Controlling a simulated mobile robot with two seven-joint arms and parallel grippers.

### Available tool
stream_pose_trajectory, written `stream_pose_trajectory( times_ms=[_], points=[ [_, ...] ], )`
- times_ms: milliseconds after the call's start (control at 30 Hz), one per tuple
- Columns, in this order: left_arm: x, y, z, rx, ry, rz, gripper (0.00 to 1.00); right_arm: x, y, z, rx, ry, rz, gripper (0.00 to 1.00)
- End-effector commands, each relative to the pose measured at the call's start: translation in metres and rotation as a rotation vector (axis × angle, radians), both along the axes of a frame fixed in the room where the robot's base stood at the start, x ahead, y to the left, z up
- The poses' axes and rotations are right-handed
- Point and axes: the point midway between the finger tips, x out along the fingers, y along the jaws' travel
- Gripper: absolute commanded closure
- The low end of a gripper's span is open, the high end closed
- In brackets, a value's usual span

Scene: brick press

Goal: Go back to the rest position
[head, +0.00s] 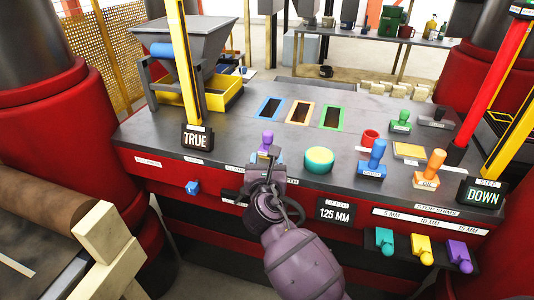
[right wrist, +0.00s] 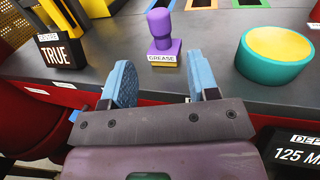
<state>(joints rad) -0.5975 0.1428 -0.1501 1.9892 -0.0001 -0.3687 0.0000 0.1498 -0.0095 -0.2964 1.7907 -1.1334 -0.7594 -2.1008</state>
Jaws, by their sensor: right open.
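My right gripper (head: 266,168) is at the front edge of the press console (head: 230,135). In the right wrist view my right gripper (right wrist: 162,84) has its two blue-padded fingers spread apart, with nothing between the pads. A purple stamp (right wrist: 163,35) labelled GREASE stands upright just beyond the fingers on the console top. In the head view the purple stamp (head: 267,139) shows partly behind the gripper. My left gripper is not in view.
A round teal and yellow button (head: 319,158) is right of the gripper. A blue stamp (head: 373,158) and an orange stamp (head: 431,168) stand farther right. A hopper (head: 190,45) and yellow tray (head: 222,95) stand back left. Wooden blocks (head: 105,235) are at lower left.

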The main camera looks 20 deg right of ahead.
Motion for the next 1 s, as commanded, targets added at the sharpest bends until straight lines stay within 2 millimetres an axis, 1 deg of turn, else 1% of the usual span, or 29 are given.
stream_pose_trajectory(
  times_ms=[100, 467, 567, 667, 767, 900, 1000],
  points=[
    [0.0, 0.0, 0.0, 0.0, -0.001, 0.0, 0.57, -0.003, 0.001, 0.0, 0.0, 0.001, 0.0, 0.45],
    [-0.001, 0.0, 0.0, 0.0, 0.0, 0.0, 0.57, -0.003, 0.001, 0.0, 0.0, 0.0, 0.0, 0.45],
    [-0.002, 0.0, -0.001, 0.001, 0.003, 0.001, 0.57, -0.005, -0.002, -0.002, 0.024, 0.001, -0.006, 0.45],
    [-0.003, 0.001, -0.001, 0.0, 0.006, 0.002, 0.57, -0.014, -0.013, -0.011, 0.127, 0.006, -0.031, 0.45],
    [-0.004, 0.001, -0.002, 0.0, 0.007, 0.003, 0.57, -0.032, -0.031, -0.027, 0.321, 0.009, -0.083, 0.45],
    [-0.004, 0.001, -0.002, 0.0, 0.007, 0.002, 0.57, -0.066, -0.058, -0.053, 0.664, 0.002, -0.195, 0.45],
    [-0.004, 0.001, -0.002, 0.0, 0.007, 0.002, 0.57, -0.092, -0.075, -0.07, 0.9, -0.011, -0.29, 0.45]
  ],
)
